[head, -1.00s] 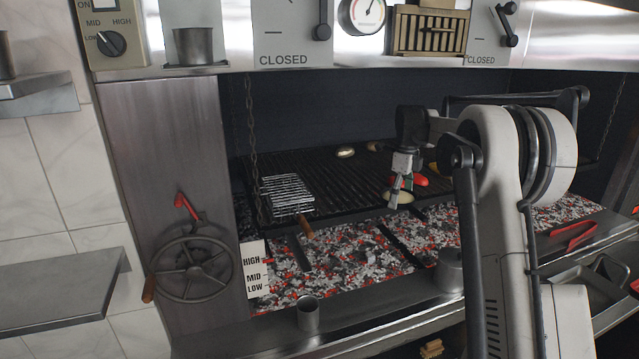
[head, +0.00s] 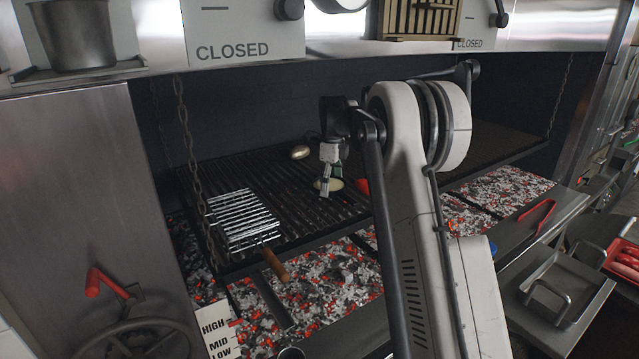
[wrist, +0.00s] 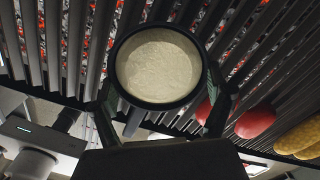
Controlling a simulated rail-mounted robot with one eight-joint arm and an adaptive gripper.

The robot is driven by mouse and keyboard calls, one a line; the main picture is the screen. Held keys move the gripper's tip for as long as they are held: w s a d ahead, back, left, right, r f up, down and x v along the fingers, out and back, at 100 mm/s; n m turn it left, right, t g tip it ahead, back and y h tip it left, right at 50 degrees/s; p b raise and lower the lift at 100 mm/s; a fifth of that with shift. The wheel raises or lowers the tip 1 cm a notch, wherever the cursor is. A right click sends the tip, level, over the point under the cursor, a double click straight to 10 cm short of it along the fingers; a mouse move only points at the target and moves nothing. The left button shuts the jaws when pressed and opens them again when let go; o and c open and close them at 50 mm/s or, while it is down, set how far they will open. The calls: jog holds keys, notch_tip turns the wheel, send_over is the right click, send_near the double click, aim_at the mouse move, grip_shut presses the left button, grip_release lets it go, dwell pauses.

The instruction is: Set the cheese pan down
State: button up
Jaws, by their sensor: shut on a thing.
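The cheese pan (wrist: 158,65) is a small round black pan filled with pale cream cheese. My gripper (wrist: 160,92) is shut on it, one finger on each side of the rim in the wrist view. In the head view my gripper (head: 328,190) reaches down over the middle of the grill grate (head: 285,222), with the pale cheese (head: 335,184) showing beside the fingers. The pan looks level and close to the bars. I cannot tell whether its base touches them.
A wire grill basket (head: 240,220) with a wooden handle lies left on the grate. A small pale round item (head: 300,152) sits behind my gripper. A red vegetable (head: 361,187) is right of it, also in the wrist view, with yellow pieces (wrist: 300,138). Coals (head: 330,275) glow below.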

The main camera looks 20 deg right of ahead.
aim_at(331, 184)
jog(key=shift+f, duration=0.95)
jog(key=shift+f, duration=0.1)
jog(key=o, duration=1.5)
jog(key=shift+r+b, duration=0.4)
jog(key=shift+r, duration=3.5)
